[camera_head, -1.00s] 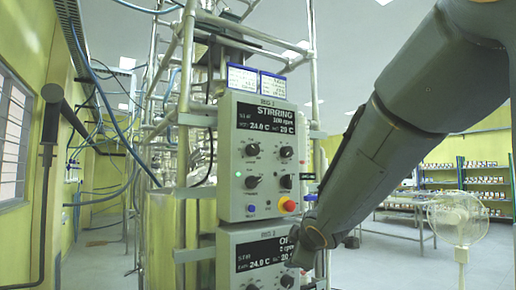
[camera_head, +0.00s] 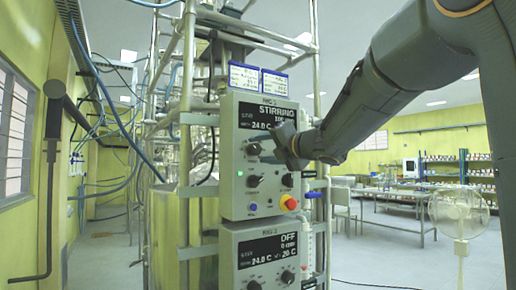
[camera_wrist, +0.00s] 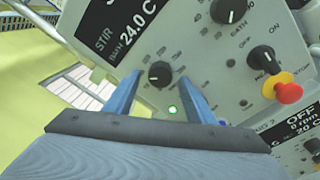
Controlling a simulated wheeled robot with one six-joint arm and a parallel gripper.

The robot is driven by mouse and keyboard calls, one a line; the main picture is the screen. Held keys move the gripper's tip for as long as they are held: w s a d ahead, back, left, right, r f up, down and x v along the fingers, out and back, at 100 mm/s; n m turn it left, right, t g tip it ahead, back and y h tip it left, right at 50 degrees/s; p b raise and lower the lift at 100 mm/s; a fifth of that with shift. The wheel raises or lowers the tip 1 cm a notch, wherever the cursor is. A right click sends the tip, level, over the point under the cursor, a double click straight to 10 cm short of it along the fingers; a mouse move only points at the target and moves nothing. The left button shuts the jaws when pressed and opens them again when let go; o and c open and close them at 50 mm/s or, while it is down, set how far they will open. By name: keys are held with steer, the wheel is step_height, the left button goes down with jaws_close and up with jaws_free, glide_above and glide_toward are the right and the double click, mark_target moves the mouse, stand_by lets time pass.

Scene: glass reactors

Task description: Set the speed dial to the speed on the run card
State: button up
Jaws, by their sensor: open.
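The upper control panel (camera_head: 230,150) shows STIRRING and what looks like 100 rpm. Its upper-left black dial (camera_head: 252,149), with scale marks around it, also shows in the wrist view (camera_wrist: 160,74). My gripper (camera_wrist: 158,84) is open, with its blue fingers on either side of that dial; I cannot tell whether they touch it. In the head view my gripper (camera_head: 265,147) is at the panel's upper right, hiding the upper-right dial. Two blue-edged cards (camera_head: 243,76) (camera_head: 274,84) stand above the panel; their writing is too small to read.
A lower-left dial (camera_head: 254,181), lower-right dial (camera_head: 287,180) and red button (camera_head: 289,202) are on the same panel. A second panel (camera_head: 228,262) below reads OFF. Steel frame pipes (camera_head: 187,130) stand close left. A white fan (camera_head: 459,215) is at right.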

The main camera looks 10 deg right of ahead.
steer(key=shift+w+a, duration=0.3)
steer(key=shift+w, duration=0.3)
steer(key=c, duration=1)
steer(key=shift+c, duration=0.2)
steer(key=shift+m, duration=0.3)
